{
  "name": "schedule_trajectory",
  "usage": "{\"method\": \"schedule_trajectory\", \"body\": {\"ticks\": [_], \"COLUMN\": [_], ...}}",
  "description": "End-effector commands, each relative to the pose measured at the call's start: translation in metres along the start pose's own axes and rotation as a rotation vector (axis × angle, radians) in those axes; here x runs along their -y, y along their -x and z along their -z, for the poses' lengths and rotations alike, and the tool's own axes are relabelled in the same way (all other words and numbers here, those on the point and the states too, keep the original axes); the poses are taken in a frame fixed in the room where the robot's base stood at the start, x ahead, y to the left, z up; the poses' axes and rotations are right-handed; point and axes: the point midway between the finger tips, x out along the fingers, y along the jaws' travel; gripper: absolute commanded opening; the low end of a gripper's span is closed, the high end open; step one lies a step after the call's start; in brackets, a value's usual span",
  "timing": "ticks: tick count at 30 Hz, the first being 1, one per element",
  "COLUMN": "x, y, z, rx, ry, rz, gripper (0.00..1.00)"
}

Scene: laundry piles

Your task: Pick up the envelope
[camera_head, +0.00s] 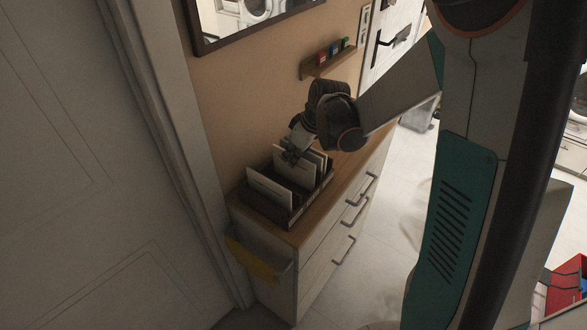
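Several white envelopes stand upright in a dark sorter (290,219) on the wooden top of a cabinet. One envelope (269,188) stands at the near left. Another envelope (290,174) stands behind it, with more to its right. My gripper (290,153) points down at the top edge of this second envelope. Its fingers are small and dark here, and I cannot tell whether they are open or shut on the paper, or whether they touch it. My wrist hides part of the wall behind the sorter.
The cabinet (322,248) has drawers with bar handles on its right side. A holder with something yellow (252,261) hangs on its near end. A small wall shelf (327,62) with coloured items is above. A white door (75,150) is at left. Light floor (385,255) lies right of the cabinet.

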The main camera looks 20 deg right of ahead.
Motion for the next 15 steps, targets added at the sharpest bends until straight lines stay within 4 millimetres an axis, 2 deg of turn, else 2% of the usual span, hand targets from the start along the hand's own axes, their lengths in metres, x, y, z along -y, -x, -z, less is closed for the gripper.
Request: {"method": "schedule_trajectory", "body": {"ticks": [1, 3, 15], "x": [0.0000, 0.0000, 0.0000], "y": [-0.0010, -0.0005, 0.0001], "z": [-0.0005, -0.0003, 0.0000], "rx": [0.000, 0.000, 0.000], "ry": [0.000, 0.000, 0.000], "rz": [0.000, 0.000, 0.000], "gripper": [0.12, 0.00, 0.00]}}
